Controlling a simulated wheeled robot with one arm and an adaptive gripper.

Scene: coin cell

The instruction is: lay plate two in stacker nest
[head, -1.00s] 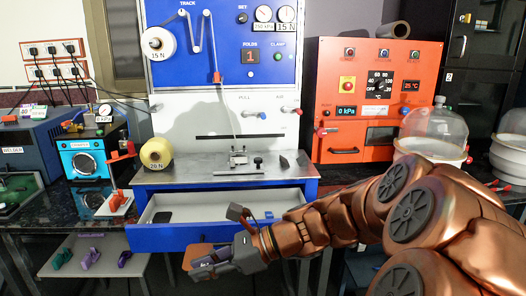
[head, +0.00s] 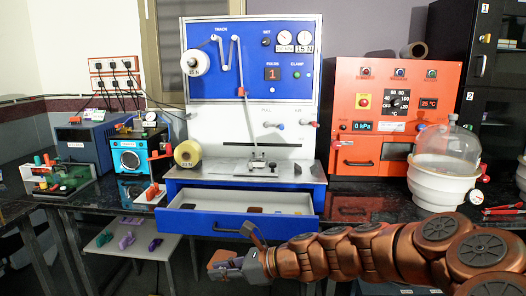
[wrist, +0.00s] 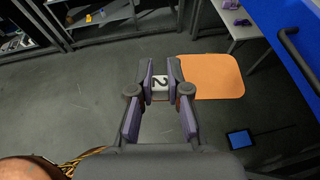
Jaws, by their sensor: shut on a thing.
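I cannot tell which part of the scene is the stacker nest. A green-based fixture (head: 50,186) stands on the bench at the far left.
The blue test stand (head: 250,60) is above the drawer, which holds small dark pieces. A red oven (head: 395,110) and a glass bell jar (head: 445,150) stand to the right.

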